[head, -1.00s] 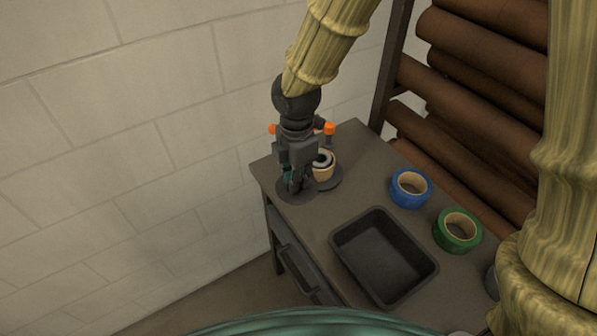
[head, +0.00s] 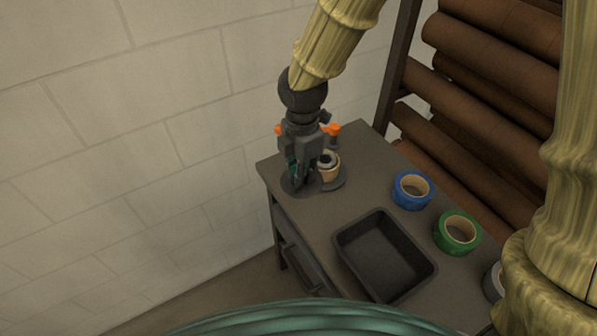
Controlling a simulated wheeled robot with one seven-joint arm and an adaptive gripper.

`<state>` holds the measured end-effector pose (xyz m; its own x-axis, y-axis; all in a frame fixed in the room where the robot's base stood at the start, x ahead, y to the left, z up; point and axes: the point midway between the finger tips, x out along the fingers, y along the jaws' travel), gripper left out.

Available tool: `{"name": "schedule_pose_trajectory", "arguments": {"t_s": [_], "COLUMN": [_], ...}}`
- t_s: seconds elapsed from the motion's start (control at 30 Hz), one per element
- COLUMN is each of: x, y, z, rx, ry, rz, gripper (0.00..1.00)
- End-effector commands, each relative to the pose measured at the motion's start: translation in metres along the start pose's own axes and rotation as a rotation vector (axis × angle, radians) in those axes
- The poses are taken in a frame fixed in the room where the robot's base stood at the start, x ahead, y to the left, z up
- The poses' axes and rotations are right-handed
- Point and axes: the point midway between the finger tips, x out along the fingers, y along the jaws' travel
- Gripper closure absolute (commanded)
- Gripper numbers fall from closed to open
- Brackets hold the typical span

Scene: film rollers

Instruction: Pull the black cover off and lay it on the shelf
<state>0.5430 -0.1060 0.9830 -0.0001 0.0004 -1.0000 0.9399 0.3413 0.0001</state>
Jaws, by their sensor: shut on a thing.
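My gripper (head: 300,181) points down at the far left end of the grey bench and is shut, low over a round dark base (head: 286,187). What it grips is mostly hidden by the fingers; it seems to be the black cover, but I cannot make out its shape. Close to the right of the fingers, a cream roll (head: 330,173) with a dark centre stands on a second dark round base (head: 341,183). Orange knobs (head: 334,130) show on both sides behind the gripper.
The grey bench (head: 340,215) carries a black tray (head: 385,255), a blue tape roll (head: 412,190), a green tape roll (head: 457,233) and a grey roll (head: 494,282) at the right. Brown rolls (head: 490,100) are stacked on a rack behind. A pale block wall is at left.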

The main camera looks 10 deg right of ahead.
Motion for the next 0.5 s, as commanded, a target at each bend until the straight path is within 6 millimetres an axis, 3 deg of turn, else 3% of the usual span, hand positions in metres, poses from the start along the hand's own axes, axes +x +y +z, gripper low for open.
{"name": "schedule_pose_trajectory", "arguments": {"t_s": [0.5], "x": [-0.017], "y": [0.000], "z": [0.000], "rx": [0.000], "ry": [0.000], "rz": [0.000], "gripper": [1.00]}}
